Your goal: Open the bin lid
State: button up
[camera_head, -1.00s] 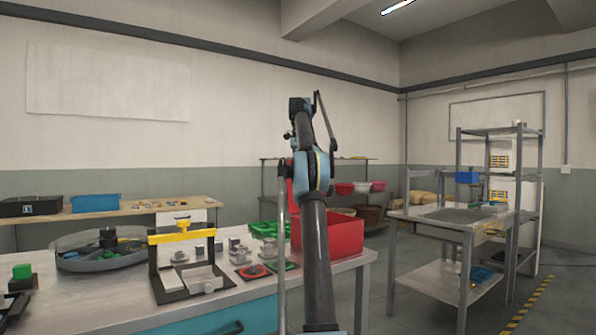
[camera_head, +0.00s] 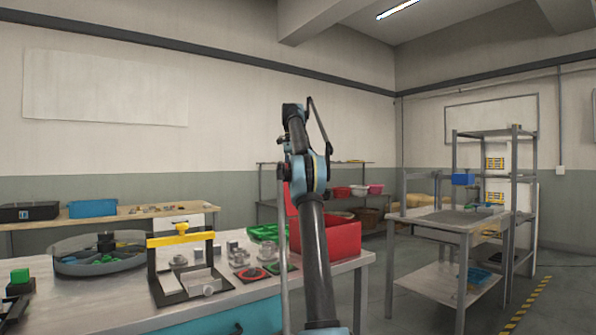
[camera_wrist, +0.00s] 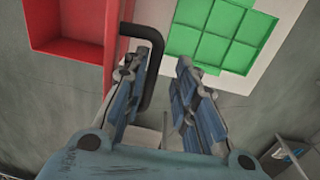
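The red bin (camera_head: 342,238) stands at the right end of the near workbench, partly hidden by my arm. A red upright panel (camera_head: 291,198), which looks like its lid, rises at its left side. In the wrist view the bin's open inside (camera_wrist: 72,22) shows at upper left, with the lid seen nearly edge-on (camera_wrist: 110,45). A black bar handle (camera_wrist: 151,50) sticks out from the lid towards the green grid. My gripper (camera_wrist: 167,62) is open. Its left finger overlaps the handle loop; I cannot tell whether they touch. The head view does not show the fingertips clearly.
A green compartment tray (camera_wrist: 215,40) lies beside the bin. A yellow-handled fixture (camera_head: 182,265) and a round grey tray (camera_head: 98,258) stand further left on the bench. A metal table (camera_head: 450,222) is at right, with open floor between.

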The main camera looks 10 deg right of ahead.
jog(key=o, duration=0.4)
jog(key=shift+w+a+f, duration=0.25)
jog(key=shift+w+f, duration=0.7)
jog(key=shift+w, duration=0.25)
jog(key=shift+o, duration=0.4)
jog(key=shift+d, duration=0.15)
jog(key=shift+s+d+r, duration=0.15)
jog(key=shift+s+r, duration=0.25)
jog(key=shift+s, duration=0.1)
jog(key=c, duration=0.4)
jog(key=shift+s, duration=0.1)
jog(key=shift+s+r, duration=0.2)
